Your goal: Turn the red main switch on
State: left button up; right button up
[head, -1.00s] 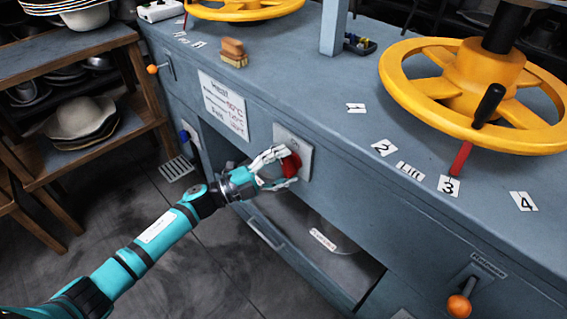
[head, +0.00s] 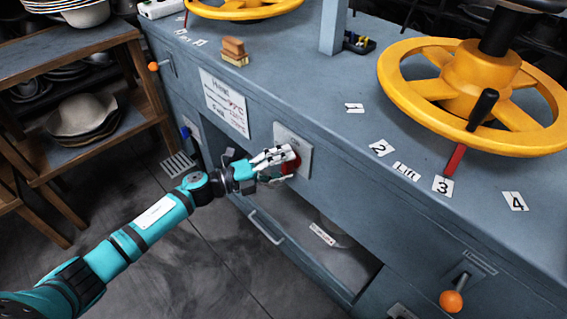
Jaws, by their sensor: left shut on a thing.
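The red main switch (head: 292,164) is a red knob on a pale square plate (head: 304,150) on the front of the grey-blue press bench. My left gripper (head: 283,163) is at the plate with its white fingers around the red knob, shut on it. The fingers hide much of the knob, so its exact angle is hard to tell. My right gripper is not in the head view.
Large yellow handwheels (head: 436,87) stand on the bench top. An orange-knobbed lever (head: 452,301) is at lower right. A wooden shelf (head: 60,68) with hats stands at left.

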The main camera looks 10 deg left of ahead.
pick_arm(q)
jog(key=shift+f, duration=0.15)
jog(key=o, duration=1.2)
jog(key=v, duration=1.2)
